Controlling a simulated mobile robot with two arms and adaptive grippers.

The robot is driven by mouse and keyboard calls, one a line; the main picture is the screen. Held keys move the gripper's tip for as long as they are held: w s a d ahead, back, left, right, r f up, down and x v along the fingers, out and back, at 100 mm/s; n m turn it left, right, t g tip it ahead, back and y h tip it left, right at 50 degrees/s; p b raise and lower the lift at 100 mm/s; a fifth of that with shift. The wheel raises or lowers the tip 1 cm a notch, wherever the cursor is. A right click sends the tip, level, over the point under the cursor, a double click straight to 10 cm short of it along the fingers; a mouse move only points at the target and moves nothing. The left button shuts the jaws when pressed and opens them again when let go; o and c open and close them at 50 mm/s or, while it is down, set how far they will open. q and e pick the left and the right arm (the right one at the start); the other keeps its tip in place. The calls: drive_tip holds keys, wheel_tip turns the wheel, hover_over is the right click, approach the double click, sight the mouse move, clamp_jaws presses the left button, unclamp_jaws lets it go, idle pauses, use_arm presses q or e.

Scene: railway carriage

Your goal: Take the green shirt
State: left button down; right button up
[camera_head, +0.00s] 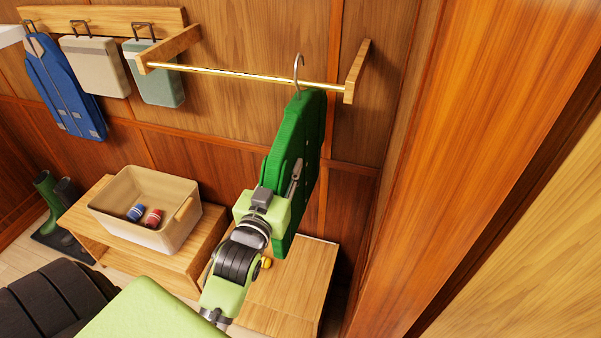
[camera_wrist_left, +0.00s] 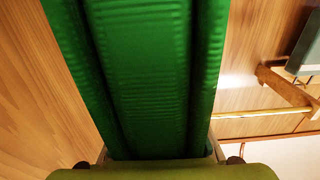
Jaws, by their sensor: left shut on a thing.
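The green shirt (camera_head: 306,135) hangs from a metal hook hanger (camera_head: 298,72) on the brass rail (camera_head: 240,76) by the wall. My left gripper (camera_head: 293,180) is at the shirt's near edge and is shut on it. In the left wrist view the green shirt (camera_wrist_left: 150,75) fills the middle and runs down between the fingers. The fingertips are mostly hidden there by the shirt and the gripper body. My right gripper is not in view.
A blue jacket (camera_head: 62,85), a beige bag (camera_head: 95,65) and a grey-green bag (camera_head: 158,78) hang to the left. A beige bin (camera_head: 120,205) with two rolled items stands on a wooden bench (camera_head: 190,250). Green boots (camera_head: 46,190) stand at far left.

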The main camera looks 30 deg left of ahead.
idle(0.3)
use_arm(q)
drive_tip(key=shift+p+v, duration=0.4)
drive_tip(key=shift+v, duration=3.1)
